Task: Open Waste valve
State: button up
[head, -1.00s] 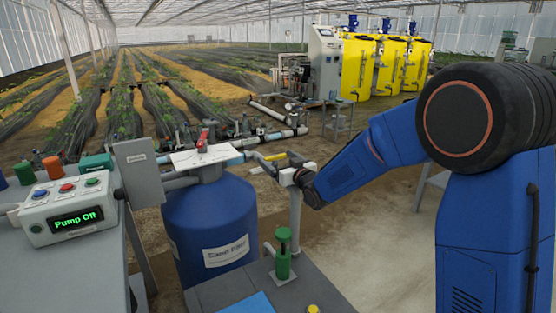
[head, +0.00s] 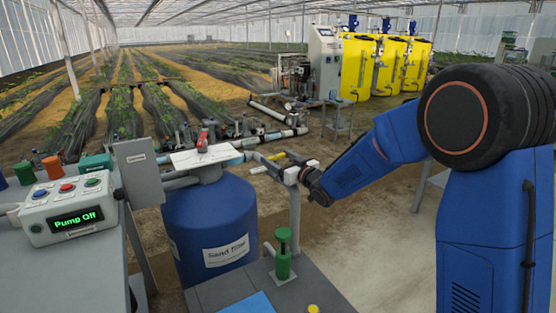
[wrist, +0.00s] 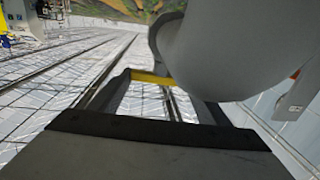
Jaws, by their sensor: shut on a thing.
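A yellow valve handle (head: 277,156) shows beside the grey pipework to the right of the sand filter in the head view. No readable "Waste" label is visible near it. In the wrist view the yellow handle (wrist: 151,77) lies across between my fingertips. My gripper (wrist: 148,80) is shut on it, with a finger at each end of the visible yellow piece. A large grey rounded pipe body (wrist: 220,50) hides much of the right side there. In the head view my arm comes in from the right, and the fingers are hard to separate from the pipes.
The blue sand filter (head: 210,222) has a white plate (head: 195,159) with a red handle (head: 202,142) on top. A control box (head: 70,210) reading "Pump Off" stands left. A green-handled valve (head: 283,255) stands on the front bench.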

jog(key=n+g+y, duration=0.2)
jog(key=g, duration=0.1)
jog(key=n+g+y, duration=0.1)
jog(key=shift+w+d+n+g+y, duration=0.3)
jog(key=shift+w+d+n+y, duration=0.05)
jog(key=shift+w+n+y, duration=0.05)
jog(key=n+g+y, duration=0.1)
jog(key=g, duration=0.1)
jog(key=n+g, duration=0.2)
jog(key=g, duration=0.1)
jog(key=n+g+y, duration=0.1)
jog(key=n+g, duration=0.1)
jog(key=g, duration=0.1)
jog(key=shift+w+f+y, duration=0.1)
jog(key=shift+w+y, duration=0.2)
jog(key=shift+w, duration=0.1)
jog(key=n+g, duration=0.1)
jog(key=g, duration=0.1)
jog(key=n+g, duration=0.3)
jog(key=g, duration=0.1)
jog(key=shift+w+n+g+h, duration=0.35)
jog(key=shift+n+g+h, duration=0.05)
jog(key=shift+w+a+n+g+h, duration=0.1)
jog(key=shift+n+g+h, duration=0.45)
jog(key=shift+n+g, duration=0.4)
jog(key=shift+w+a+n+g+h, duration=0.1)
jog(key=shift+n+g+h, duration=0.5)
jog(key=shift+g, duration=0.65)
jog(key=shift+n+g, duration=0.25)
jog(key=shift+g, duration=0.05)
